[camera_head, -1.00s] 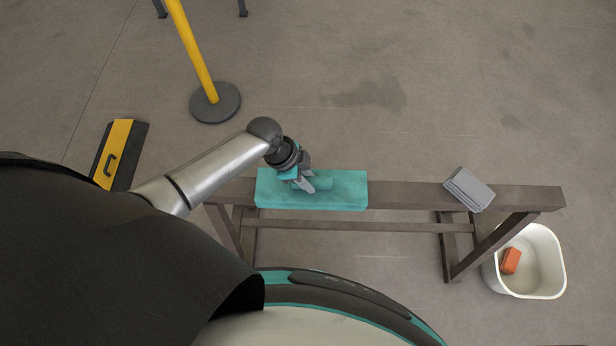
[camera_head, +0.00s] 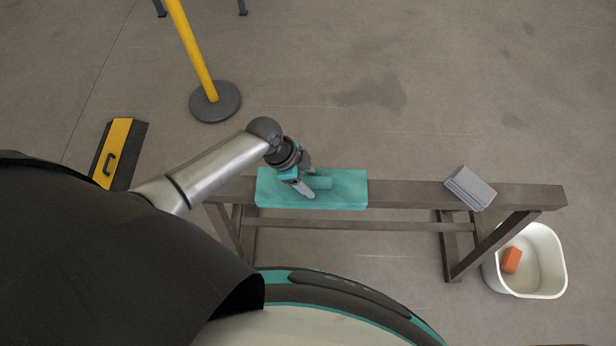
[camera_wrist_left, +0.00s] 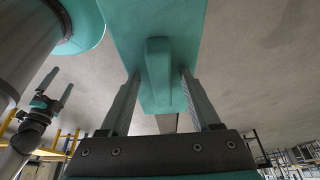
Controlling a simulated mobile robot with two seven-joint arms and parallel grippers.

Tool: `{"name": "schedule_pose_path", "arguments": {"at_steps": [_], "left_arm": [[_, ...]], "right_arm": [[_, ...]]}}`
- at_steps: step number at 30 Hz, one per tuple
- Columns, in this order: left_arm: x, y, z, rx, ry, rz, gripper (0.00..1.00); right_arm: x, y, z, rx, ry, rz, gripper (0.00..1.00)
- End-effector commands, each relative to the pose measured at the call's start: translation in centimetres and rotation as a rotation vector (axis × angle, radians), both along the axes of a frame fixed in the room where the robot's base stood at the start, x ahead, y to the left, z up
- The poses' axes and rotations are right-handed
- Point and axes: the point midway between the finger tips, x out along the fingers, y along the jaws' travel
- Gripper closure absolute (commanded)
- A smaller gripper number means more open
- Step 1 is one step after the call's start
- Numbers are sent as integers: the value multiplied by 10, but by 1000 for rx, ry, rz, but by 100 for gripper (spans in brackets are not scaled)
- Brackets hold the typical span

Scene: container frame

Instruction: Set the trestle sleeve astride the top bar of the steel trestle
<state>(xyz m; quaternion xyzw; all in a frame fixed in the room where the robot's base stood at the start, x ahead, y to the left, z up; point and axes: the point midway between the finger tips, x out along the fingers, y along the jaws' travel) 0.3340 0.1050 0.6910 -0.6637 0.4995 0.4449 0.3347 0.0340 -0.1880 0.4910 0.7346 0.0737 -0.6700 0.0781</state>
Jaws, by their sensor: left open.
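The teal trestle sleeve (camera_head: 345,195) sits along the left part of the top bar (camera_head: 405,193) of the brown steel trestle. It looks level and in line with the bar; its far side is hidden. My left gripper (camera_head: 306,177) is open at the raised grip on the sleeve's top. In the left wrist view the gripper's fingers (camera_wrist_left: 157,100) stand apart on either side of the grip (camera_wrist_left: 158,70), with visible gaps. My right gripper (camera_wrist_left: 55,88) shows at the left of that view, its fingers apart and empty.
A grey block (camera_head: 468,189) lies on the bar's right part. A white bin (camera_head: 552,283) holding an orange block (camera_head: 512,260) stands at the right trestle leg. A yellow post (camera_head: 192,48) and a yellow-black piece (camera_head: 118,155) stand on the left floor.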

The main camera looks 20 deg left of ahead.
Motion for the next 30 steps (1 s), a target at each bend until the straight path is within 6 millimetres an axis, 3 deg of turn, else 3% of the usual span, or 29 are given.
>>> {"name": "schedule_pose_path", "arguments": {"at_steps": [8, 21, 30], "left_arm": [[-1, 4, 9, 1, -1, -1, 36], [-11, 38, 97, 3, -3, -2, 36], [-16, 54, 136, 1, 0, 0, 36]], "right_arm": [[0, 0, 5, 0, 0, 0, 1], [0, 0, 39, 0, 0, 0, 1], [0, 0, 49, 0, 0, 0, 1]]}}
